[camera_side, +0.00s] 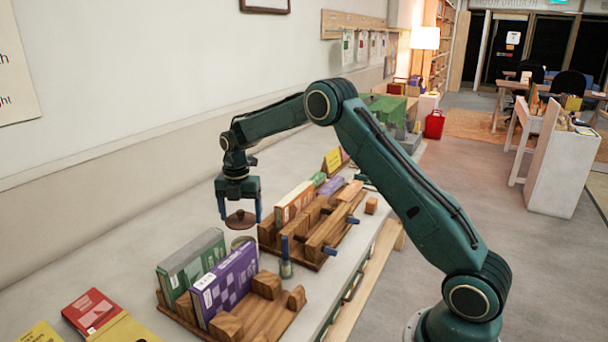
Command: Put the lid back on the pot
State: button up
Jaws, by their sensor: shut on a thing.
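My gripper (239,212) points down over the counter, with a blue finger on each side of a round brown lid (240,221). It is shut on the lid and holds it about level. A small grey-green pot (242,241) stands just below the lid, between the two wooden racks. Only the top part of the pot shows; the purple book in front hides the rest. The lid appears to be above the pot and apart from it, though the exact gap is hard to judge.
A wooden rack (267,318) with a green book (191,262) and a purple book (226,283) stands close in front. A blue-handled tool (286,258) stands upright nearby. Another rack (312,222) with books lies to the right.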

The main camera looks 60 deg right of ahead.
jog(key=shift+f, duration=0.6)
jog(key=shift+f, duration=0.7)
jog(key=shift+f, duration=2.35)
dwell(2.6)
jog(key=o, duration=1)
jog(key=shift+o, duration=0.2)
jog(key=shift+r, duration=0.1)
jog(key=shift+r, duration=4.4)
